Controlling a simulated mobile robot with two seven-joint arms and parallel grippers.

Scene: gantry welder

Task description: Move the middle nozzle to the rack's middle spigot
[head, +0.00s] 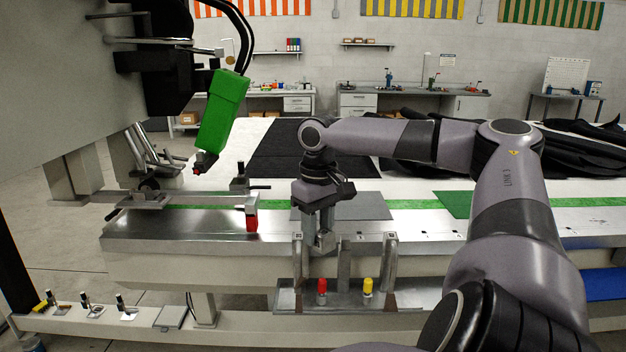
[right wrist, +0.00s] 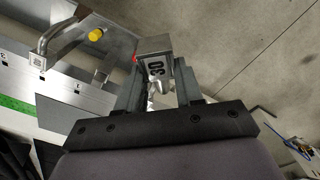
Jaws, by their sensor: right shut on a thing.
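My right gripper (head: 322,243) points down over the front edge of the table, above the rack's left part. It is shut on a grey metal nozzle, whose block marked "30" (right wrist: 155,55) shows between the fingers in the right wrist view. The rack (head: 335,300) is a metal shelf along the table's front, with upright bent metal posts (head: 390,262). A red-capped piece (head: 322,291) and a yellow-capped piece (head: 368,288) stand on it. The fingers hide part of the nozzle, and I cannot tell whether it touches a post or spigot. My left gripper is out of view.
A green welding head (head: 222,112) hangs at the upper left. A clamp with a red end (head: 251,217) sits at the table's left. The steel table edge (head: 180,228) runs behind the rack. Small clamps (head: 92,308) stand on the lower rail at left.

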